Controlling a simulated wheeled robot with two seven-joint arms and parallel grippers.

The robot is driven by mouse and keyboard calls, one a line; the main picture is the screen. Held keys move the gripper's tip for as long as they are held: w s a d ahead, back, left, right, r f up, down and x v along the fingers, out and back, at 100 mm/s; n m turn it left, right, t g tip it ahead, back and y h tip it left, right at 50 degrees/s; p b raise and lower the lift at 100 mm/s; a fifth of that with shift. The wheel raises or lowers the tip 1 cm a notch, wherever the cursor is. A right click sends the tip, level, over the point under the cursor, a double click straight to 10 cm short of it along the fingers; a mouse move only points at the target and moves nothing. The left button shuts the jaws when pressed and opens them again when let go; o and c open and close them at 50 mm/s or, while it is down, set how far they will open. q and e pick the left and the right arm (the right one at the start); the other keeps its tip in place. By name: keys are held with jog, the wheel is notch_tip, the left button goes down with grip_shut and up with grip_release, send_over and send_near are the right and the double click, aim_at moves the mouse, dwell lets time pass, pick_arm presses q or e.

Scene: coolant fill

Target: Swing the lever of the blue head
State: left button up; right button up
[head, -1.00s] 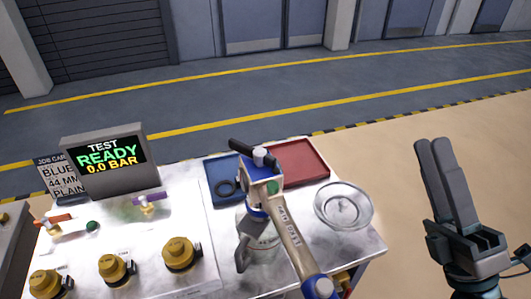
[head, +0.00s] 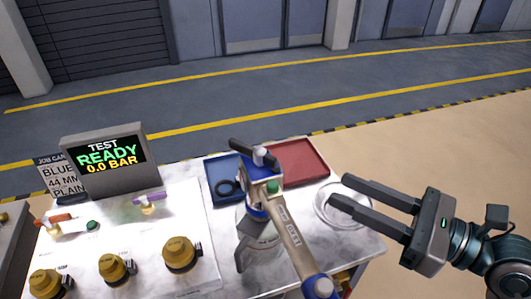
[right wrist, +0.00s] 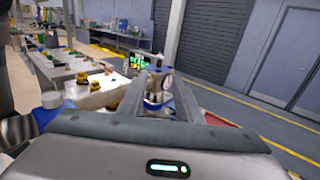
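The blue head (head: 258,198) stands at the upper end of a beige labelled arm (head: 290,238) on the bench. Its black lever (head: 252,151) sits on top, pointing up-left. The head also shows between my fingers in the right wrist view (right wrist: 154,107), partly hidden by them. My right gripper (head: 338,190) is open and empty, to the right of the head and apart from it, above the glass dish. Its two fingers point left with a gap between them. My left gripper is not in view.
A blue tray (head: 211,193) with a black ring and a red tray (head: 305,165) lie behind the head. A glass dish (head: 322,218) is under my right fingertips. A test display (head: 112,158) reads READY, 0.0 BAR. Several yellow knobs (head: 179,252) stand at the left.

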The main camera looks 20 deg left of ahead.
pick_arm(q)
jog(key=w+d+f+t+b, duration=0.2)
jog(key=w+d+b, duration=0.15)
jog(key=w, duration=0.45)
pick_arm(e)
send_near(276, 159)
jog(key=p+x, duration=0.2)
jog(key=x, duration=0.4)
jog(key=shift+a+r, duration=0.15)
jog(key=shift+a, duration=0.2)
jog(key=p+x, duration=0.1)
jog(key=x, duration=0.3)
jog(key=shift+w+a, duration=0.2)
jog(key=shift+a, duration=0.1)
jog(key=shift+w+a, duration=0.15)
jog(key=shift+a, duration=0.25)
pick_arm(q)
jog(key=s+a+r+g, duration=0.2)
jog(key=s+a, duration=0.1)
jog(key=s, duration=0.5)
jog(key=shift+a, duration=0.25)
pick_arm(e)
grip_shut()
